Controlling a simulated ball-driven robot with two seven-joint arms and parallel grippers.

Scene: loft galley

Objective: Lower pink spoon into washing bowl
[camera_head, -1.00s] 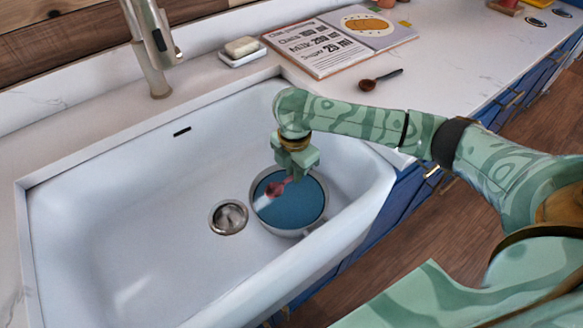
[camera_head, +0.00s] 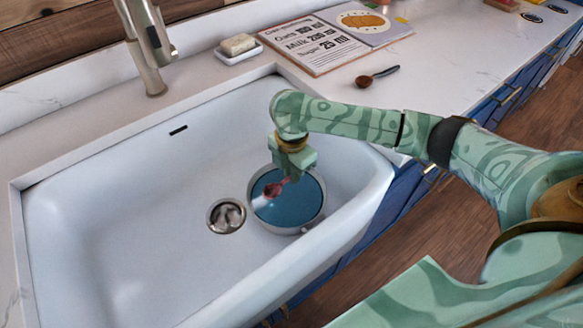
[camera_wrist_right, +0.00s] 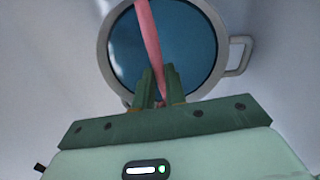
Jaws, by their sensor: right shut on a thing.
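The washing bowl (camera_head: 322,209) is a grey-white round vessel holding blue water (camera_head: 290,206), standing in the sink right of the drain. My right gripper (camera_head: 287,173) points down over the bowl's back part and is shut on the pink spoon (camera_head: 275,188). The bowl's side handle (camera_wrist_right: 241,54) shows on the right there. I cannot tell whether the spoon touches the water. My left gripper is not in view.
The white sink (camera_head: 120,225) surrounds the bowl, with its drain (camera_head: 226,216) close by on the left. A faucet (camera_head: 148,45) rises behind. On the counter are a soap dish (camera_head: 240,55), an open recipe book (camera_head: 320,50) and a dark spoon (camera_head: 377,77).

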